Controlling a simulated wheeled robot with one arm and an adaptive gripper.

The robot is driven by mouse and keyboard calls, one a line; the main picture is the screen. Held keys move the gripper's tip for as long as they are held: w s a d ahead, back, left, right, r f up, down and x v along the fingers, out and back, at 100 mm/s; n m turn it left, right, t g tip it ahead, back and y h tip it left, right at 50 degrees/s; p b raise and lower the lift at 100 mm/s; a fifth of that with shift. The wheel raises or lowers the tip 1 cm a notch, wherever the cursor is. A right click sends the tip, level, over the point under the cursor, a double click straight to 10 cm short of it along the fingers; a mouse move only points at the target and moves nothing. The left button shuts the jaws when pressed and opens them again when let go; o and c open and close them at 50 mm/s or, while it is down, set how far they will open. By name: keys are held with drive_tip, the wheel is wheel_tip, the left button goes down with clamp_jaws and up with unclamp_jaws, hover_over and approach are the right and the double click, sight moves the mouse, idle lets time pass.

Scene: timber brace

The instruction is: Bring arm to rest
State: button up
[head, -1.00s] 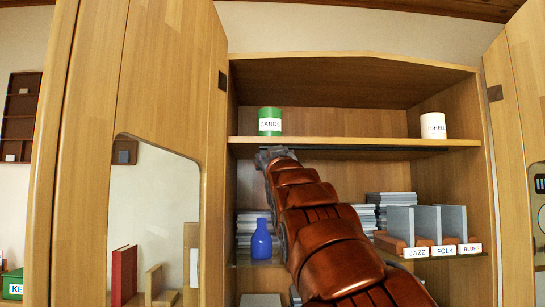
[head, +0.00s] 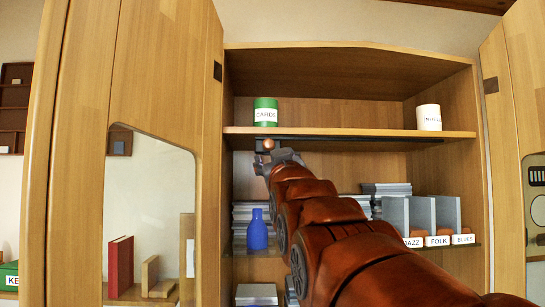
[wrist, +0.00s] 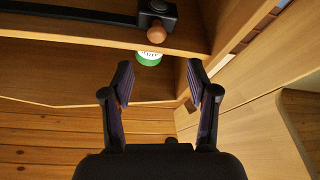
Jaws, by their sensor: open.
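My gripper (wrist: 160,82) is open in the wrist view, its two dark fingers spread with nothing between them. In the head view my gripper (head: 279,157) is at the end of my copper-brown arm, just below the upper shelf of the cabinet and mostly hidden by the arm. A dark bar (head: 345,143) runs under that shelf, with a round wooden knob (head: 268,144) at its left end. The knob (wrist: 156,33) also shows in the wrist view, beyond the fingertips and apart from them.
A green CARDS tin (head: 265,112) and a white labelled tin (head: 429,117) stand on the upper shelf (head: 340,131). A blue bottle (head: 257,231) stands left of my arm. Grey dividers (head: 447,213) with JAZZ, FOLK and BLUES labels stand to the right. An open door (head: 165,80) flanks the cabinet.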

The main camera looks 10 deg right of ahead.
drive_tip(key=shift+s, duration=0.35)
idle(0.3)
drive_tip(key=s+d+f+m+g, duration=0.15)
drive_tip(key=f+g, duration=0.25)
drive_tip(key=f, duration=0.8)
drive_tip(key=s+d+f+g+h, duration=0.1)
drive_tip(key=s+d+f+g, duration=0.25)
drive_tip(key=f, duration=0.75)
drive_tip(key=s+d+f+m+g, duration=0.15)
drive_tip(key=f+g, duration=0.25)
drive_tip(key=f, duration=0.8)
drive_tip(key=s+f+g, duration=0.6)
drive_tip(key=s+f, duration=0.8)
drive_tip(key=f, duration=0.1)
drive_tip(key=s+f+g, duration=0.3)
drive_tip(key=s+f, duration=0.1)
drive_tip(key=s, duration=0.5)
drive_tip(key=s+f+g, duration=0.3)
drive_tip(key=s+f, duration=0.1)
drive_tip(key=s, duration=0.6)
drive_tip(key=shift+f+g+y, duration=0.15)
drive_tip(key=shift+g+y, duration=0.15)
drive_tip(key=shift+g, duration=0.05)
